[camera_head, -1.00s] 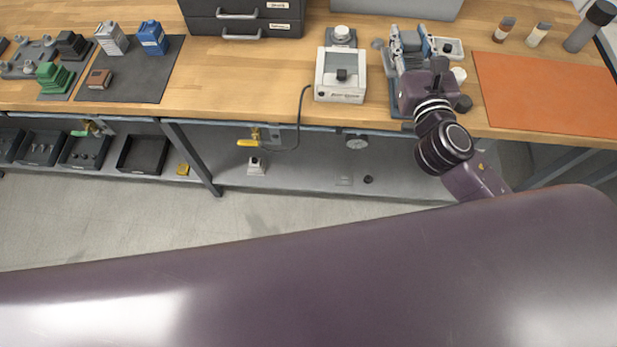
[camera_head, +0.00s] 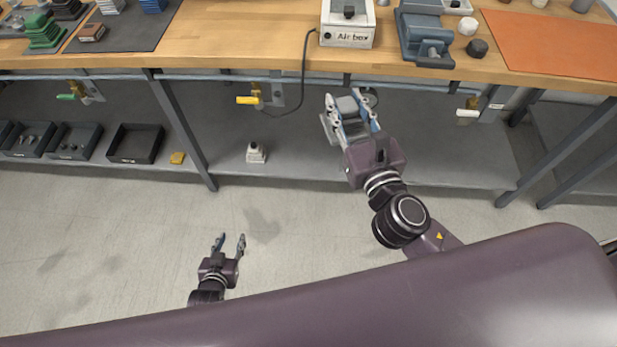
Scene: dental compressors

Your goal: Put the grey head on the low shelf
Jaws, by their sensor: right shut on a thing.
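The grey head (camera_head: 347,106) is a small grey block between the fingers of my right gripper (camera_head: 344,96). My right gripper is shut on it, in front of the bench and over the low shelf (camera_head: 300,165) in the picture. I cannot tell how high the head is above the shelf, or whether it touches it. The fingers hide part of its sides. My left gripper (camera_head: 229,241) is open and empty, low over the floor in front of the shelf.
A small white-grey piece (camera_head: 256,152) stands on the shelf left of the head. Valves with a yellow handle (camera_head: 247,100) and a white handle (camera_head: 467,113) hang under the bench edge. The shelf's right part is bare.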

